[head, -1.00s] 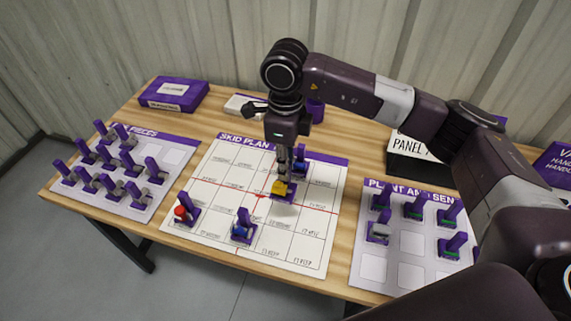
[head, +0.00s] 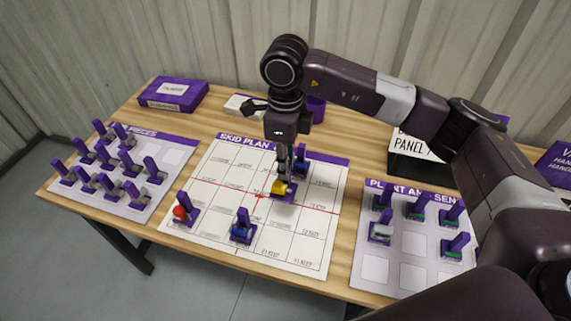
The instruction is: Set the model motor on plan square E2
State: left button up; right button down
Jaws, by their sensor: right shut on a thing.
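My right gripper (head: 284,176) points down over the middle of the skid plan board (head: 309,259), shut on a small yellow piece with a purple base (head: 282,190). I take this piece to be the model motor, but its label cannot be read. Its base is at or just above the board, near the red line across it; I cannot tell whether it touches. The square codes are too small to read, so I cannot pick out E2. My left gripper is not in view.
On the plan, a blue piece (head: 301,166) stands close behind the gripper, a red piece (head: 183,213) front left and another blue piece (head: 241,232) at the front. Boards with several pieces lie left (head: 175,157) and right (head: 374,269). A black panel box (head: 408,168) stands behind.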

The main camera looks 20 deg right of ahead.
aim_at(286, 189)
jog(key=shift+f+b, duration=2.4)
jog(key=shift+f, duration=0.4)
jog(key=shift+f, duration=0.1)
jog(key=shift+f+b, duration=1.65)
jog(key=shift+b, duration=0.05)
jog(key=shift+f+b, duration=0.75)
jog(key=shift+b, duration=0.15)
jog(key=c, duration=1.8)
grip_release()
jog(key=shift+o, duration=0.2)
